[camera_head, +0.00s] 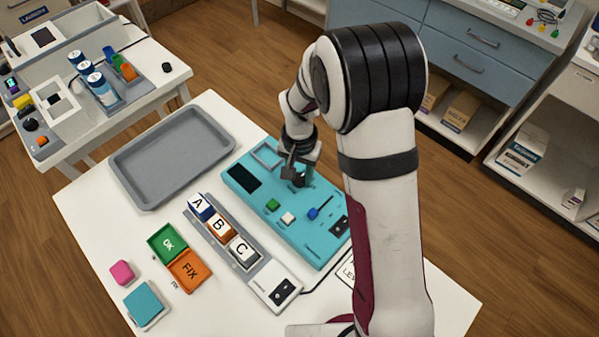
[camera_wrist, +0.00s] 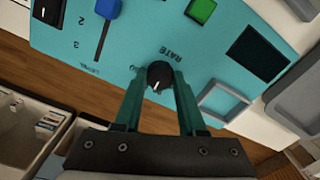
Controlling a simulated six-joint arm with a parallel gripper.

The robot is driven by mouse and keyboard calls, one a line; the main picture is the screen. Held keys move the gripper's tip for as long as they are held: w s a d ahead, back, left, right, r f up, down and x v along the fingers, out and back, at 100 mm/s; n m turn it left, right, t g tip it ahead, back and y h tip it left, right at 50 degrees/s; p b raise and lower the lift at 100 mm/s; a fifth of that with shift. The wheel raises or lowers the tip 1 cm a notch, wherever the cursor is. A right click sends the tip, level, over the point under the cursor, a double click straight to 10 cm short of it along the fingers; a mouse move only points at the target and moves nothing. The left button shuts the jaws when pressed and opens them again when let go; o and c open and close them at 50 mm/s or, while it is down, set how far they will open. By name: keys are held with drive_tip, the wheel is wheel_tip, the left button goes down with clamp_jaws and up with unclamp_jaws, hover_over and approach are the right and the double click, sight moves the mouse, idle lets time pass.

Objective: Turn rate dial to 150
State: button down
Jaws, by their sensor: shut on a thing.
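The rate dial (camera_wrist: 160,76) is a black round knob with a white pointer line on the teal panel (camera_wrist: 140,30), beside the printed word RATE. The panel also shows in the head view (camera_head: 318,245), lying on the white table. My gripper (camera_wrist: 159,80) is shut on the dial, one finger on each side of it. In the head view my gripper (camera_head: 297,172) is over the panel's upper part and mostly hides the dial.
The panel also carries a blue slider (camera_wrist: 107,8), a green button (camera_wrist: 201,10), a dark display (camera_wrist: 256,53) and a square frame (camera_wrist: 226,100). A grey tray (camera_head: 137,193), lettered blocks A, B, C and green and orange boxes stand left of the panel.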

sight(299, 178)
drive_tip(key=m, duration=0.6)
drive_tip(key=shift+m, duration=0.3)
drive_tip(key=m, duration=0.6)
drive_tip(key=shift+m, duration=0.4)
drive_tip(key=shift+c, duration=2.4)
unclamp_jaws()
drive_tip(key=shift+r, duration=0.1)
wheel_tip(299, 178, up, 16)
